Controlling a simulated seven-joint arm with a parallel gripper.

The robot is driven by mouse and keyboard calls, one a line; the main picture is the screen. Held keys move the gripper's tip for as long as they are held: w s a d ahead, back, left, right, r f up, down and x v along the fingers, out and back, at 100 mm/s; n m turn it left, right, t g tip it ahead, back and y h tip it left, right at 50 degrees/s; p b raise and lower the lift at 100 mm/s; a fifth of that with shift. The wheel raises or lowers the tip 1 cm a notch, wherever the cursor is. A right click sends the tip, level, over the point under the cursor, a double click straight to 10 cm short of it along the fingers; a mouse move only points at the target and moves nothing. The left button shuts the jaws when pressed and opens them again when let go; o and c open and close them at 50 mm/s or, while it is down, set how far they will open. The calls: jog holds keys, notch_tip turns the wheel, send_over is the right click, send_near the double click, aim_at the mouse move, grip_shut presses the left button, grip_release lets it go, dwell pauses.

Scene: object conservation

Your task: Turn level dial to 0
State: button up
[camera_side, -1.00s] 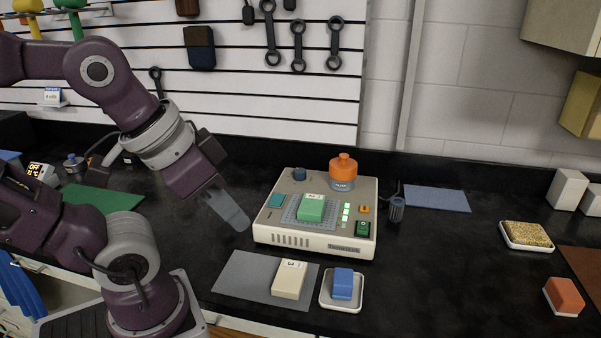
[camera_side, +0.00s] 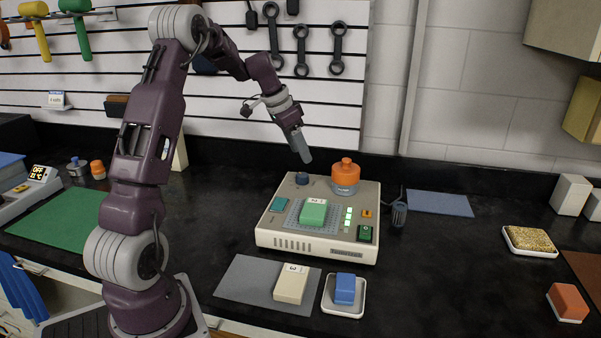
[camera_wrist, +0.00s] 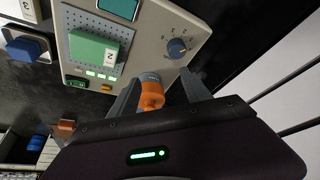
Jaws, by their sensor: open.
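The level dial (camera_side: 302,179) is a small dark blue knob on the back left of a beige device (camera_side: 275,238).
An orange-capped jar (camera_side: 345,177) stands on the device, right of the dial. A green block (camera_side: 313,213) sits on its perforated plate. A cream block (camera_side: 291,285) and a blue block in a white tray (camera_side: 328,306) lie in front. A dark cylinder (camera_side: 398,215) stands right.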

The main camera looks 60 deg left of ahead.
send_near(302, 175)
jog(key=shift+x, duration=1.05)
jog(key=x, duration=0.6)
jog(key=shift+w+a+f, duration=0.1)
jog(key=shift+w+f, duration=0.1)
jog(key=shift+f, duration=0.15)
grip_shut()
